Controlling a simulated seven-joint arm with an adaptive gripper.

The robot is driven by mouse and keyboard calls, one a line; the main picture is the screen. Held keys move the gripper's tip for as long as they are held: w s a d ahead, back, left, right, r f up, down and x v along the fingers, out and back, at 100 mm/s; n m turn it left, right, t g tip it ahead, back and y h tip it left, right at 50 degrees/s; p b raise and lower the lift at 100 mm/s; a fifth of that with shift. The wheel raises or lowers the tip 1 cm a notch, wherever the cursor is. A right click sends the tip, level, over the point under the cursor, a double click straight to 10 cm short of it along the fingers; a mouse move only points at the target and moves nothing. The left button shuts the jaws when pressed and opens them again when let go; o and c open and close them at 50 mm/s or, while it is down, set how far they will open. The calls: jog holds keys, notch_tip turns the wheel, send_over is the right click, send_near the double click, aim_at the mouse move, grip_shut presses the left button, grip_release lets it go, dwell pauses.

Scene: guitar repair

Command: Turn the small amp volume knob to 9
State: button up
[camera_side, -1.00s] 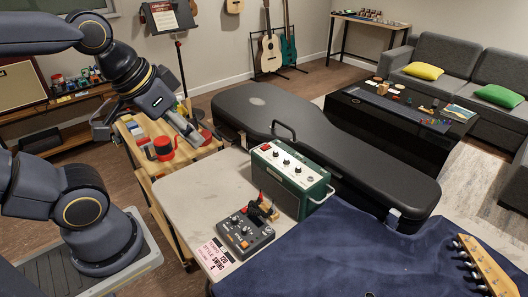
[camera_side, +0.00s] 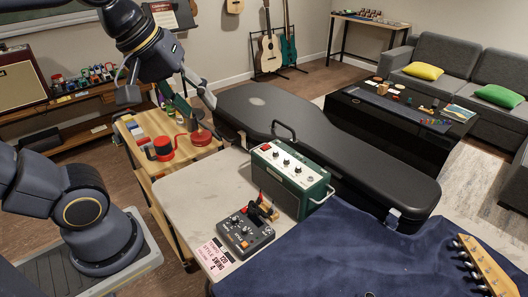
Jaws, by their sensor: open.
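The small amp (camera_side: 288,187) is a green box with a pale control panel and a black handle. It stands upright at the back right of the pale worktop. Several dark knobs (camera_side: 285,163) sit in a row on its panel, with a red part at the left end. Which knob is the volume knob and where it points are too small to read. My gripper (camera_side: 168,97) is open and empty. It hangs above the wooden side cart, left of the amp and well apart from it.
A pedal (camera_side: 244,233) and a pink card (camera_side: 217,259) lie in front of the amp. A large black guitar case (camera_side: 330,140) lies behind it. Blue cloth (camera_side: 350,255) is at the right. The worktop's left part is clear.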

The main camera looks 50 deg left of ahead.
jog(key=w+a+r+n, duration=0.1)
jog(key=w+r+n, duration=0.3)
jog(key=w+n, duration=0.3)
jog(key=n+g, duration=0.5)
jog(key=n, duration=0.6)
send_over(287, 159)
notch_tip(287, 159, down, 13)
jog(key=shift+g+y, duration=0.3)
jog(key=shift+g, duration=0.1)
notch_tip(287, 159, down, 21)
jog(key=shift+r, duration=0.15)
grip_shut()
